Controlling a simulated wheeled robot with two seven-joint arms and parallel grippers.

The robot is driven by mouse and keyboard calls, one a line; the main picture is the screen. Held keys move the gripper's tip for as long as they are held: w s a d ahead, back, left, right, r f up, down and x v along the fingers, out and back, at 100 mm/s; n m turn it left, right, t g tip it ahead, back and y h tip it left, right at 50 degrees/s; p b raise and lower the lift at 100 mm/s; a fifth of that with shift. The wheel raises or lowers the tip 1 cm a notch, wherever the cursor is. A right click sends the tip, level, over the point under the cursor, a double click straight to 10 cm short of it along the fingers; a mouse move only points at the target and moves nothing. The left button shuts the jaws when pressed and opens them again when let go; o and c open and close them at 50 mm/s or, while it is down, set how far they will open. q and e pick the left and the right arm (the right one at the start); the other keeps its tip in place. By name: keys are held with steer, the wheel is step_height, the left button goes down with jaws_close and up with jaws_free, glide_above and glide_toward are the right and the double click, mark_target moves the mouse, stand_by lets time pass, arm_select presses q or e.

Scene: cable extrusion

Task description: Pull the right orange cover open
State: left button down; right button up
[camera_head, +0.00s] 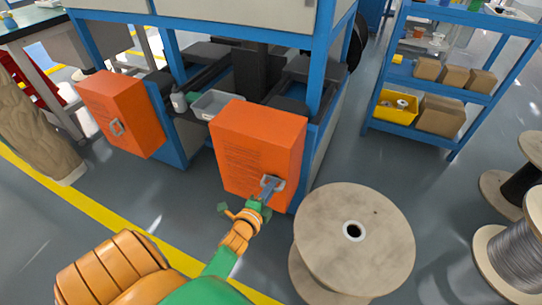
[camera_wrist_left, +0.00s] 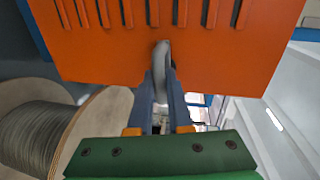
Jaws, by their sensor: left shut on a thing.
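The right orange cover (camera_head: 255,150) is a box-like panel on the front of the blue-framed machine. It has a grey handle (camera_head: 278,184) near its lower right corner. My left gripper (camera_head: 268,189) is at this handle, with its fingers closed around it. In the left wrist view the orange cover (camera_wrist_left: 210,50) fills the top, and the grey handle (camera_wrist_left: 162,65) stands between my two dark fingers (camera_wrist_left: 163,88). Whether the cover stands slightly ajar cannot be told. My right gripper is not in view.
The left orange cover (camera_head: 122,112) has its own handle. A wooden cable spool (camera_head: 350,225) stands close to the right of my left gripper. A blue shelf (camera_head: 425,120) with boxes is at the back right. More spools (camera_head: 515,255) stand at the right edge.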

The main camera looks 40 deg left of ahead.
arm_select(q)
steer(key=s+a+m+h+b, duration=0.1)
steer(key=s+a+m+h, duration=0.2)
steer(key=s+a+h, duration=0.2)
steer(key=s+a, duration=0.3)
steer(key=s, duration=0.2)
steer(key=shift+a+m, duration=0.15)
steer(key=shift+m, duration=0.25)
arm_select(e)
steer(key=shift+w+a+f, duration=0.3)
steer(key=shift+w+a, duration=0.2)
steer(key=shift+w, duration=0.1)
arm_select(q)
steer(key=c, duration=0.8)
jaws_free()
steer(key=shift+c, duration=0.2)
steer(key=shift+s, duration=0.1)
steer(key=v, duration=0.7)
steer(key=shift+p, duration=0.45)
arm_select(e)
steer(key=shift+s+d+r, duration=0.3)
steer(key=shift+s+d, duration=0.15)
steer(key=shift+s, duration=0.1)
arm_select(q)
steer(key=shift+a, duration=0.1)
steer(key=shift+c, duration=0.2)
